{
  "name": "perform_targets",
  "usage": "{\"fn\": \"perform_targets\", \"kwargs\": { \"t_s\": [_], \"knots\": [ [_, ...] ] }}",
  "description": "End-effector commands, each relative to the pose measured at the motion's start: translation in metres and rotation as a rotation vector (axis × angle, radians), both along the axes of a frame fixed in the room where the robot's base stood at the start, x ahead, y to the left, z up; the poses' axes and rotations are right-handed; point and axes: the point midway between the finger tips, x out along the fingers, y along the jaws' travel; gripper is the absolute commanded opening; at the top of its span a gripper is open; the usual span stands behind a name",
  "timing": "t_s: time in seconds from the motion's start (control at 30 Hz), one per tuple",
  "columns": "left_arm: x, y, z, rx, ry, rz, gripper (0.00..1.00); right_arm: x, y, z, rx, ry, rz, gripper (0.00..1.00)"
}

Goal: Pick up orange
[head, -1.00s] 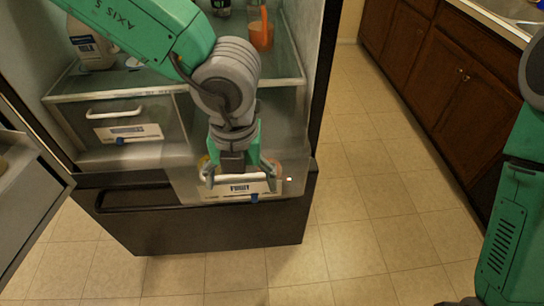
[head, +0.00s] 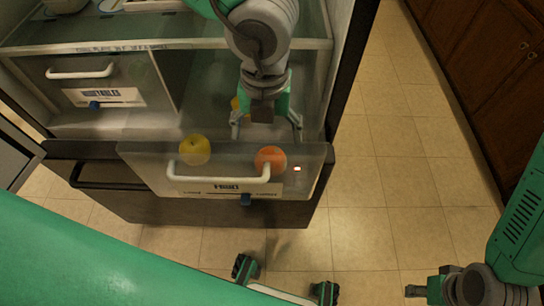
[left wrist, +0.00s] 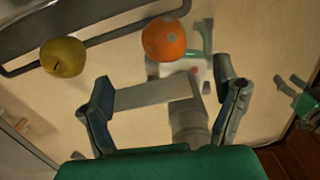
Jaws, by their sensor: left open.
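The orange (head: 270,158) sits in the clear fruit drawer (head: 145,168) of the open fridge, showing through its front panel at the right end of the white handle. It also shows in the left wrist view (left wrist: 168,38), beyond my fingers. My left gripper (head: 265,125) is open and empty, pointing down above the drawer, with its fingers apart just behind and above the orange in the head view. It is not touching the orange.
A yellow apple (head: 195,150) lies left of the orange, also seen in the left wrist view (left wrist: 63,57). Another yellow fruit (head: 237,103) is partly hidden behind my left gripper. A vegetable drawer (head: 105,97) is at the left. Tiled floor is clear at the right, beside brown cabinets (head: 470,70).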

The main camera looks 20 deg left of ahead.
Motion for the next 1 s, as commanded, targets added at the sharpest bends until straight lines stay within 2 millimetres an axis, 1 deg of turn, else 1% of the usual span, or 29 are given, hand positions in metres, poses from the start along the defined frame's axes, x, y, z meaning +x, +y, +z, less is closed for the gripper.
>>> {"fn": "perform_targets", "kwargs": {
  "t_s": [0.03, 0.2, 0.3, 0.47, 0.53, 0.8, 0.9, 1.0],
  "knots": [
    [0.0, 0.0, -0.016, 0.003, 0.004, -0.001, 0.82, 0.0, 0.0, -0.006, 0.0, 0.0, 0.0, 0.4],
    [0.001, 0.001, -0.046, 0.001, 0.002, -0.001, 0.82, 0.0, 0.0, -0.015, 0.0, 0.0, 0.0, 0.4],
    [0.0, 0.001, -0.055, 0.001, 0.002, -0.001, 0.82, 0.0, 0.0, -0.017, 0.0, 0.0, 0.0, 0.4],
    [0.001, 0.001, -0.062, 0.0, 0.001, 0.0, 0.82, 0.0, 0.0, -0.019, 0.0, -0.001, 0.0, 0.4],
    [0.001, 0.0, -0.068, 0.0, 0.002, -0.001, 0.82, 0.0, 0.0, -0.021, 0.0, -0.001, 0.0, 0.4],
    [0.002, -0.004, -0.107, 0.0, 0.003, -0.001, 0.82, 0.0, 0.0, -0.036, 0.0, -0.001, 0.0, 0.4],
    [0.002, -0.004, -0.111, 0.001, 0.002, -0.002, 0.82, 0.0, 0.0, -0.037, 0.0, -0.001, 0.0, 0.4],
    [0.002, -0.004, -0.11, 0.0, 0.001, -0.002, 0.82, 0.0, 0.0, -0.036, 0.0, -0.001, 0.0, 0.4]
  ]
}}
